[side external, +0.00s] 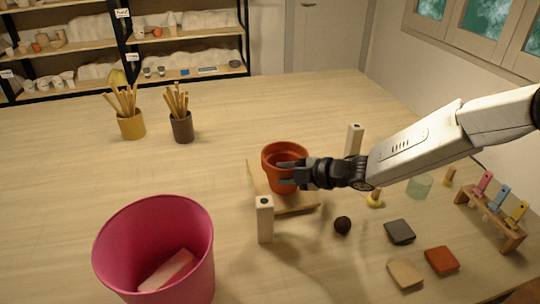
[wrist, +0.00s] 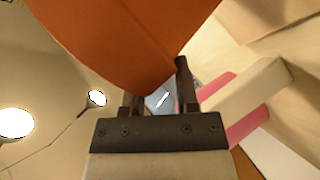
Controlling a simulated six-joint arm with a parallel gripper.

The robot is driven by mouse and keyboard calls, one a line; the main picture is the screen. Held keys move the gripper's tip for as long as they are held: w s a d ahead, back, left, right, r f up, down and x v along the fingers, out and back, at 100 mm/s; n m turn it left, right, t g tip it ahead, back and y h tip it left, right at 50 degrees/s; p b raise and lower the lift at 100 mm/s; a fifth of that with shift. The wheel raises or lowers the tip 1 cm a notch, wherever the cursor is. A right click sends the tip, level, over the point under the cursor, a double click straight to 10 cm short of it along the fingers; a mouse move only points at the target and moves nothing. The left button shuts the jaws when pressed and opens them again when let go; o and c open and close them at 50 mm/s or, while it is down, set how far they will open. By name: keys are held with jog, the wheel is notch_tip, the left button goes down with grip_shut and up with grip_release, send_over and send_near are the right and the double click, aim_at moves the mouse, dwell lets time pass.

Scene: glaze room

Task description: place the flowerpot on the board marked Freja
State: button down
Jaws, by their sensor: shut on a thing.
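The terracotta flowerpot (side external: 284,151) is upright in the side view, over a light wooden board (side external: 303,209). My gripper (side external: 287,175) reaches in from the right and is shut on the pot's side. In the wrist view the orange pot (wrist: 120,35) fills the top, and my gripper's fingers (wrist: 158,80) meet its wall. I cannot tell whether the pot's base touches the board or hangs just above it. The pot and gripper hide part of the board, and no name on it is readable.
Pale posts stand in front of the board (side external: 265,222) and behind it (side external: 354,138). A pink bucket (side external: 200,255) is at the front left. A dark ball (side external: 342,225), several tiles (side external: 400,232) and a tool rack (side external: 490,215) lie right. The left table has free room.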

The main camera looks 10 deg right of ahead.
jog(key=shift+c, duration=1.8)
grip_release()
jog(key=shift+f, duration=0.1)
jog(key=v, duration=1.2)
